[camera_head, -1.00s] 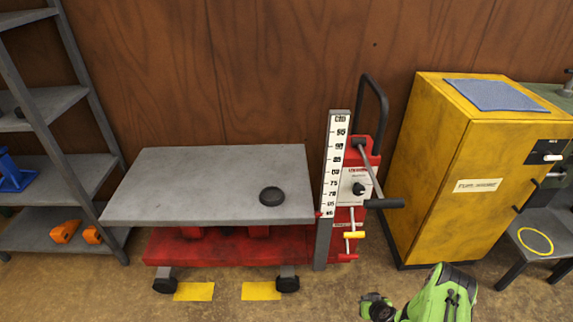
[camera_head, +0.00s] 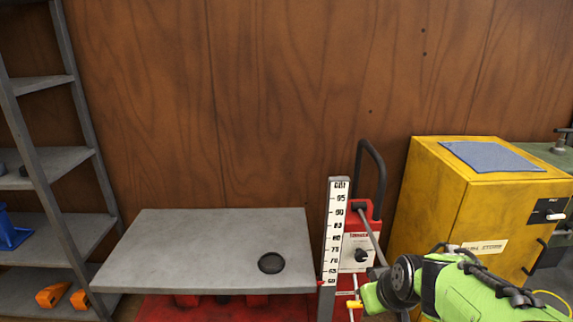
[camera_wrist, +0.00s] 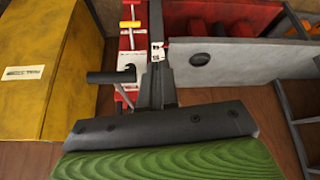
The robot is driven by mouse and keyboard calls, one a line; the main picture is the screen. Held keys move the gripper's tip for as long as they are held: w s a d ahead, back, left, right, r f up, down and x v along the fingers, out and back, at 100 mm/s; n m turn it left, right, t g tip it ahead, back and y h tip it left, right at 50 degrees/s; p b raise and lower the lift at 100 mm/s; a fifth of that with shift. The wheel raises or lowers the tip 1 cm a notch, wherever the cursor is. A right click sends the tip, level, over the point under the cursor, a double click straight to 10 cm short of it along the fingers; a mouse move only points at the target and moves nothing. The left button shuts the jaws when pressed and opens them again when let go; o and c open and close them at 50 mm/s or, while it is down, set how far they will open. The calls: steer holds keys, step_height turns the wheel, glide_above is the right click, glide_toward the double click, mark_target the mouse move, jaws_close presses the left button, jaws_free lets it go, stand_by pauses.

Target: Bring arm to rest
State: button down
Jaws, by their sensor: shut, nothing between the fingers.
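My gripper (camera_wrist: 163,68) shows in the wrist view as dark fingers pointing up the picture, shut with nothing between them. Behind the fingers is the post of the red lift. My green arm (camera_head: 455,285) enters the head view at lower right, bent in front of the lift's crank side and the yellow cabinet. My fingertips cannot be made out in the head view. The grey lift table (camera_head: 190,250) is level, with a dark round disc (camera_head: 271,263) on its right part; the disc also shows in the wrist view (camera_wrist: 200,59).
The scale post (camera_head: 333,225) and red crank unit (camera_head: 357,245) stand right of the table. The yellow cabinet (camera_head: 425,200) with a blue cloth (camera_head: 490,156) is at right. Grey shelves (camera_head: 55,165) stand at left. The space above the table is clear.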

steer(key=s+a+r+m+p, duration=0.1)
steer(key=s+r, duration=0.3)
steer(key=s, duration=0.7)
steer(key=s+a+r+m, duration=0.15)
steer(key=s+r, duration=0.25)
steer(key=s, duration=0.6)
step_height(320, 180, up, 14)
steer(key=p, duration=1.4)
steer(key=shift+r+h+p, duration=0.2)
steer(key=shift+h+p, duration=0.15)
steer(key=shift+h, duration=0.05)
steer(key=shift+w+d+f, duration=0.1)
steer(key=shift+w+f, duration=0.05)
